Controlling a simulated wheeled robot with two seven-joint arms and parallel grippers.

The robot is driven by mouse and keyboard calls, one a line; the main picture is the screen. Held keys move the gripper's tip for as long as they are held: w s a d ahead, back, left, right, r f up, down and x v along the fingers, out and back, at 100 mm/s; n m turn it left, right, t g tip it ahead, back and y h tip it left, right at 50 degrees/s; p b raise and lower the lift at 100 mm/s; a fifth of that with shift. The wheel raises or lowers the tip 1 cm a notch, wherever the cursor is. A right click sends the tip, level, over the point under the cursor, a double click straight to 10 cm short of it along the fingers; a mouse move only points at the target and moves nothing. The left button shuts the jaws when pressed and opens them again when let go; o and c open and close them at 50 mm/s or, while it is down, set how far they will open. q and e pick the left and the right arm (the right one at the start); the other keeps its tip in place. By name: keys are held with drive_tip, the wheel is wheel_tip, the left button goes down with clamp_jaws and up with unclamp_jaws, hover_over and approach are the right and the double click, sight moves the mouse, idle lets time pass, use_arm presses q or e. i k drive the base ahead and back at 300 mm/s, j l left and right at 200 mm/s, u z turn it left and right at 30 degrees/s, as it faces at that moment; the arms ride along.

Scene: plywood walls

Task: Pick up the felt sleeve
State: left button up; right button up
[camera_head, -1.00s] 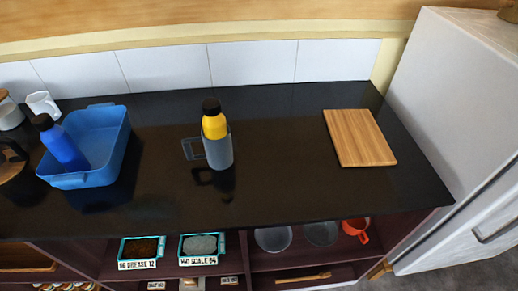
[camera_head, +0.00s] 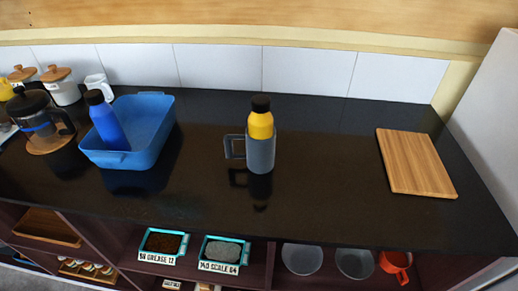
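A grey felt sleeve (camera_head: 261,154) with a square loop handle on its left side stands upright on the dark countertop. It is around the lower part of a yellow bottle (camera_head: 261,124) with a black cap, which also stands upright. Neither of my grippers is in the head view.
A blue basin (camera_head: 152,155) with a blue bottle (camera_head: 104,122) in it stands to the left. A wooden board (camera_head: 416,163) lies at the right. A coffee press (camera_head: 38,115) stands far left. The counter (camera_head: 320,165) between sleeve and board is clear. Open shelves are below.

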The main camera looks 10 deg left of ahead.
sight(260, 154)
drive_tip(key=j, duration=0.8)
drive_tip(key=k+j+z, duration=0.1)
drive_tip(key=j, duration=1.5)
